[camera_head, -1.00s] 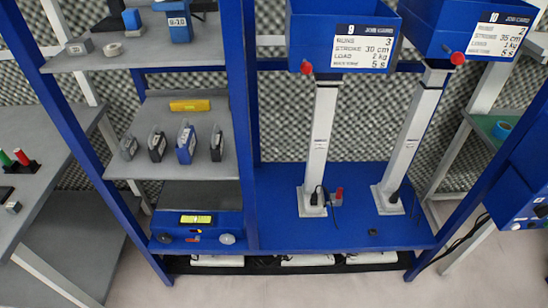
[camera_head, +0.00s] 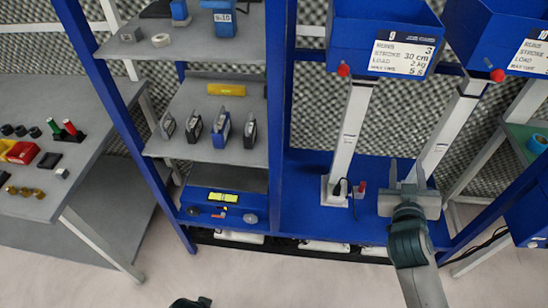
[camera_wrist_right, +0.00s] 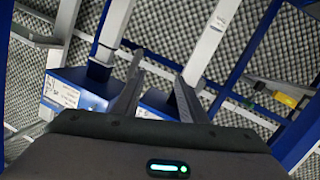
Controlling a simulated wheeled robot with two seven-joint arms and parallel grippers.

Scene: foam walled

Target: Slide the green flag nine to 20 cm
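No green flag can be made out in either view. The blue unit marked 9 (camera_head: 350,45) hangs at the top of the head view, with a red knob (camera_head: 344,70) under it and a label reading stroke 30 cm. Its pale post (camera_head: 350,130) runs down to the blue base board. My right gripper (camera_head: 406,172) is raised in front of the neighbouring right post (camera_head: 437,130), with its fingers apart and nothing between them. In the right wrist view the fingers (camera_wrist_right: 158,68) also stand apart and empty. My left gripper is not seen; only a dark arm part shows at the bottom.
A grey shelf (camera_head: 185,148) with several small devices stands left of the posts, beside a blue upright (camera_head: 277,110). A grey table (camera_head: 90,180) at the left holds red and green cylinders. A small red part (camera_head: 362,187) stands by the left post's foot. The floor in front is clear.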

